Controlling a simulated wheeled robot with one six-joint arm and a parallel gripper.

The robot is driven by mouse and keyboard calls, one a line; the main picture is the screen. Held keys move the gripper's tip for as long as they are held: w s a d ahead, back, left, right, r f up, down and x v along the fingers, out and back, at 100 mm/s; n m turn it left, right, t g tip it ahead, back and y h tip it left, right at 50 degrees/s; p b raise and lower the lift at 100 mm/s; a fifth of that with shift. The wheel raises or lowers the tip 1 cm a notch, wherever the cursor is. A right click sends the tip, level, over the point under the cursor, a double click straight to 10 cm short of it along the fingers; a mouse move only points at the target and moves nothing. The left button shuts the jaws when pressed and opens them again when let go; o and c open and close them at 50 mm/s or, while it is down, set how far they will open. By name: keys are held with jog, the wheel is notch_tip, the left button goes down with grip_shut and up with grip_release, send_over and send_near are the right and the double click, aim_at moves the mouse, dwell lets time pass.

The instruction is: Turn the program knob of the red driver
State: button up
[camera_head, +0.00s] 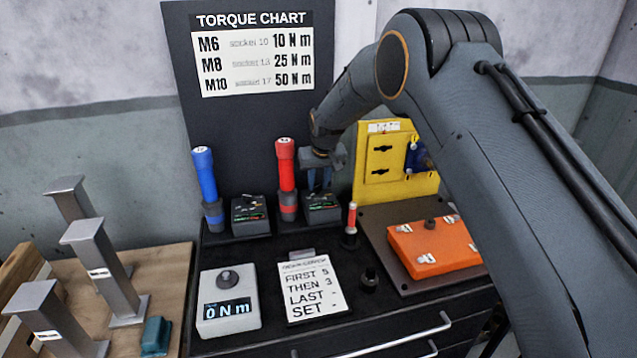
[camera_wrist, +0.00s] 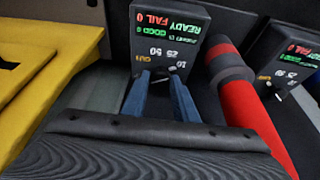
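The red driver (camera_head: 286,165) stands upright in a dark holder on the bench; it also shows in the wrist view (camera_wrist: 248,105). To its right in the head view is a small dark controller box (camera_head: 322,208). The wrist view shows this box upside down (camera_wrist: 165,30), with READY, FAIL and GOOD text and a dial marked 10, 25, 50. My gripper (camera_wrist: 160,76) points down over this box, fingers apart. The program knob lies around the fingertips, largely hidden; a small white mark shows there. I cannot tell whether the fingers touch it.
The blue driver (camera_head: 206,185) stands left with its own controller box (camera_head: 250,214). A yellow panel (camera_head: 390,160) is right behind my arm. A red-tipped tool (camera_head: 351,222), an orange case (camera_head: 432,246), a note (camera_head: 312,288) and a torque meter (camera_head: 228,305) are in front.

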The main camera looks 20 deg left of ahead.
jog(key=shift+c, duration=1.3)
jog(key=shift+w+n+b, duration=0.1)
jog(key=shift+n+b, duration=0.2)
jog(key=shift+b, duration=0.25)
jog(key=n+b, duration=0.1)
jog(key=b, duration=0.1)
jog(key=n+y+b, duration=0.1)
jog(key=b, duration=0.1)
jog(key=shift+w+d+f+n+g, duration=0.1)
jog(key=shift+w+f+n+g, duration=0.1)
jog(key=shift+n+g, duration=0.15)
jog(key=n+g+b, duration=0.1)
jog(key=n+b, duration=0.1)
jog(key=b, duration=0.2)
jog(key=shift+d+n+y, duration=0.1)
jog(key=shift+n+y, duration=0.2)
jog(key=shift+n, duration=0.05)
jog(key=shift+r+n+g+b, duration=0.15)
jog(key=shift+n+g+b, duration=0.1)
jog(key=shift+n+b, duration=0.65)
jog(key=shift+r, duration=0.1)
jog(key=o, duration=1.1)
jog(key=shift+c, duration=0.2)
